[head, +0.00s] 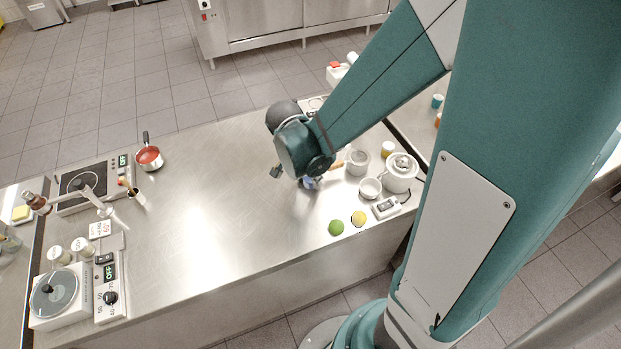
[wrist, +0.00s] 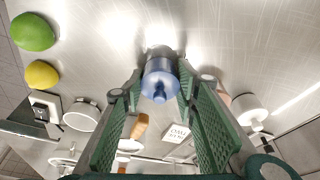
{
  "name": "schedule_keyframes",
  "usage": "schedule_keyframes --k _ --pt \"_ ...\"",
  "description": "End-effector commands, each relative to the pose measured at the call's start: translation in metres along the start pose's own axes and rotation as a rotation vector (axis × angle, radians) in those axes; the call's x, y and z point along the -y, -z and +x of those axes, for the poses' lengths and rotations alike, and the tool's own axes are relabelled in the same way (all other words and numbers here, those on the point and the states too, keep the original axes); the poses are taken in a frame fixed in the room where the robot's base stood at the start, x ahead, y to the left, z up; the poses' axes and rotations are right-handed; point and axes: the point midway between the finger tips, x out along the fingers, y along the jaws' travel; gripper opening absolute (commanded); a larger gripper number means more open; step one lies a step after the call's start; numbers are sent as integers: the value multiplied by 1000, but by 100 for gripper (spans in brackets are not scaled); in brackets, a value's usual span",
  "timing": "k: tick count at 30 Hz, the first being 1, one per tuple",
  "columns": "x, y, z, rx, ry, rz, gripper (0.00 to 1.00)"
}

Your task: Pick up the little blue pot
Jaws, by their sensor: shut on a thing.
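The little blue pot (wrist: 160,78) sits between the two green fingers of my gripper (wrist: 158,85) in the wrist view, with a finger against each side. My gripper is shut on it. In the head view my arm hides most of the pot, and only a small blue part (head: 309,183) shows below the wrist, close to the steel counter (head: 230,180). I cannot tell whether the pot touches the counter.
A green lime (head: 336,227) and a yellow lemon (head: 358,218) lie near the counter's front edge. To the right stand a small white cup (head: 370,188), a lidded pot (head: 401,172) and a small device (head: 386,208). The counter's middle is clear.

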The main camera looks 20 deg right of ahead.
Motion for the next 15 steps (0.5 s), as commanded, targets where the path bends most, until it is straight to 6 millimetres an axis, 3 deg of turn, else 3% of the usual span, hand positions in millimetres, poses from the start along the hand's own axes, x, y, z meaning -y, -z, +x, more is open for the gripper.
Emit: schedule_keyframes --k 5,15 --pt "0 1 -4 0 0 0 0" --pt "0 8 -29 0 0 0 0"
